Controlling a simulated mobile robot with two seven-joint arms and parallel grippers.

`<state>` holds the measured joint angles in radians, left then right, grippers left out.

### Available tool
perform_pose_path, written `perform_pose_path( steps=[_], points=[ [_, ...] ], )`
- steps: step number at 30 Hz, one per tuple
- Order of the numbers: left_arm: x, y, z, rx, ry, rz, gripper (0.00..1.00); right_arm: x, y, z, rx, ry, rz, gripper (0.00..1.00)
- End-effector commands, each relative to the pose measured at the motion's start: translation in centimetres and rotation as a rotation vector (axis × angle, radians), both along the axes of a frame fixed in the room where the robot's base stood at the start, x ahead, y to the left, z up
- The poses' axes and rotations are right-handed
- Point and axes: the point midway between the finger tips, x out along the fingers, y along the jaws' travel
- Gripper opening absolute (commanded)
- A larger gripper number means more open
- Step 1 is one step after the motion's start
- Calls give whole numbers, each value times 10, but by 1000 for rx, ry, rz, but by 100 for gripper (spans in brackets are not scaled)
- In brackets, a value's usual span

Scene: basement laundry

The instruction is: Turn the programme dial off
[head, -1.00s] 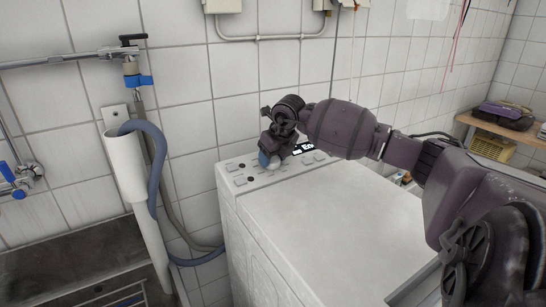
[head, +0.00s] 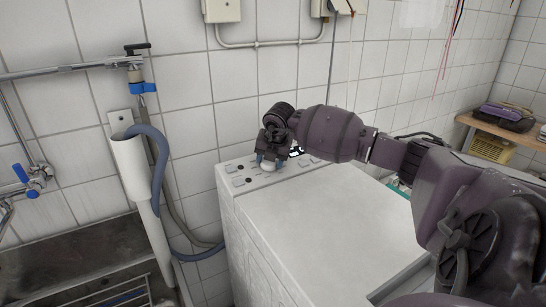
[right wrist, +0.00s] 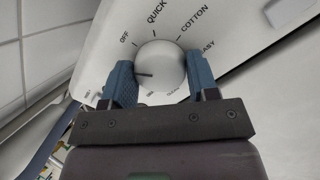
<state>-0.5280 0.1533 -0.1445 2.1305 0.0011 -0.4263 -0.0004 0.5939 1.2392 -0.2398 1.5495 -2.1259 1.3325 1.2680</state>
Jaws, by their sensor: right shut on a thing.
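The programme dial (right wrist: 160,62) is a round, pale knob in the right wrist view, with a short dark line on its face running toward the left finger. Printed labels ring it: OFF is at its upper left, QUICK above, COTTON at upper right, and others are partly hidden. My right gripper (right wrist: 160,80) has its blue fingers on either side of the dial, shut on it. In the head view my right gripper (head: 268,162) is over the control panel (head: 240,171) of the white washing machine (head: 320,215), hiding most of the dial. My left gripper is not in view.
A white standpipe (head: 131,165) with a grey-blue hose (head: 161,170) stands left of the machine, beside a dark sink (head: 70,250). The machine's top is clear. A wooden shelf (head: 500,128) with a purple-and-black item is at far right.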

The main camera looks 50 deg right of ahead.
Motion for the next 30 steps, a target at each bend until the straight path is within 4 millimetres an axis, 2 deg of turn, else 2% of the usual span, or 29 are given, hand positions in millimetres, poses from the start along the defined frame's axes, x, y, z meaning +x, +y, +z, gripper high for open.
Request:
perform_pose_path(
  steps=[3,15,30],
  points=[
    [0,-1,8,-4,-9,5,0,0,1,5,33,-15,-105,30],
    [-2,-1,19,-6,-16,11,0,0,1,3,114,-38,-399,30],
    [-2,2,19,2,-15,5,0,0,1,0,150,-48,-531,30]
  ],
)
